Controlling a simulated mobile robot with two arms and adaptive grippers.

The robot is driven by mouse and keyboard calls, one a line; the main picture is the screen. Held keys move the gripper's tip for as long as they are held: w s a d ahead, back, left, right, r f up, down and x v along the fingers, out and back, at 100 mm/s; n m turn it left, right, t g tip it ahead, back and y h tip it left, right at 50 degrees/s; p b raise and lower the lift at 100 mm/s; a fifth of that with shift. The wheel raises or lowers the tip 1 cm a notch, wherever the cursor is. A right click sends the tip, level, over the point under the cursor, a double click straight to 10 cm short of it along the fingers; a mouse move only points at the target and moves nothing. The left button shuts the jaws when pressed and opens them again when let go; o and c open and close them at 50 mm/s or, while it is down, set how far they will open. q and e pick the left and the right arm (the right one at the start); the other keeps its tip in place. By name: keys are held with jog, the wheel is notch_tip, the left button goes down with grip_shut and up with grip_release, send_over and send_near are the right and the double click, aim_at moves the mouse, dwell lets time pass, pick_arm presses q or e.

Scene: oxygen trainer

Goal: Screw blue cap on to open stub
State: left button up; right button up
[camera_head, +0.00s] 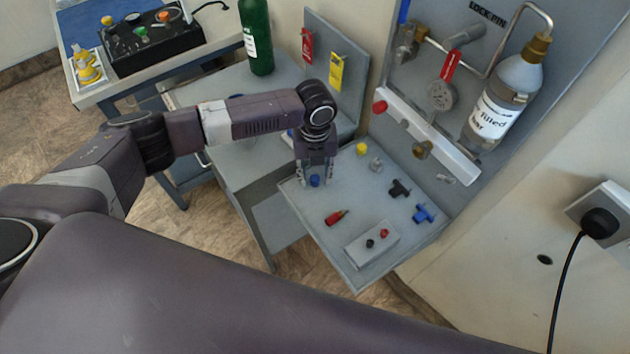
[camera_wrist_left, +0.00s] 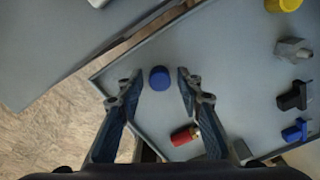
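The blue cap (camera_head: 315,181) sits on the grey shelf (camera_head: 300,203) near its left edge; it also shows in the left wrist view (camera_wrist_left: 159,78). My left gripper (camera_head: 315,178) points down over the cap. In the left wrist view its open fingers (camera_wrist_left: 158,82) stand on both sides of the cap with gaps. On the white manifold bar (camera_head: 437,143) of the panel, a red cap (camera_head: 380,107) is at the left end and brass-coloured fittings stick out further right. I cannot tell which one is the open stub. My right gripper is not in view.
On the shelf lie a yellow cap (camera_head: 361,149), a grey fitting (camera_head: 376,165), a black fitting (camera_head: 399,188), a blue fitting (camera_head: 424,213), a red item (camera_head: 336,217) and a small box (camera_head: 372,245). A labelled bottle (camera_head: 503,105) hangs at the right. A green cylinder (camera_head: 256,40) stands behind.

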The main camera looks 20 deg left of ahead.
aim_at(315, 178)
pick_arm(q)
jog(key=shift+p, duration=0.6)
dwell(0.6)
jog(key=shift+c, duration=0.6)
grip_shut()
notch_tip(315, 178, up, 4)
jog(key=p, duration=0.4)
jog(key=shift+r, duration=0.1)
